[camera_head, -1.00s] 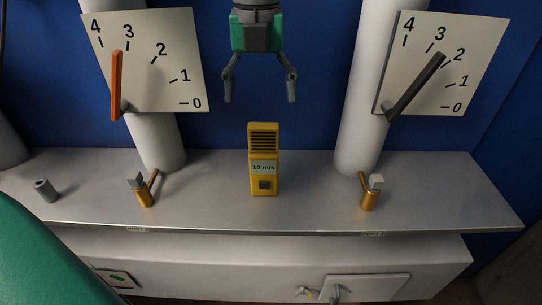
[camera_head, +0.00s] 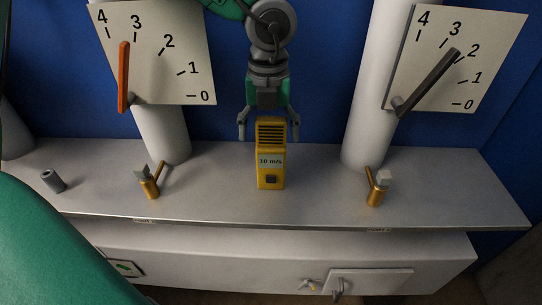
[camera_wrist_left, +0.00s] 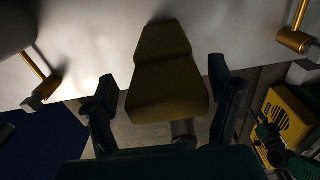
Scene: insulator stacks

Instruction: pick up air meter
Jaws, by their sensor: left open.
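The air meter (camera_head: 270,160) is a yellow upright box with a dark grille and a display reading 10 m/s. It stands on the grey shelf (camera_head: 220,195). My left gripper (camera_head: 269,132) is open, with one finger on each side of the meter's upper part. In the left wrist view the meter (camera_wrist_left: 162,75) shows as a dark yellow shape between the two open fingers of the gripper (camera_wrist_left: 160,92), with gaps on both sides. My right gripper is not in view.
Brass valves stand left (camera_head: 149,186) and right (camera_head: 377,188) of the meter. A small grey cylinder (camera_head: 53,181) is at the far left of the shelf. White pipes and two dial boards (camera_head: 160,85) (camera_head: 480,60) rise behind. The shelf's front is clear.

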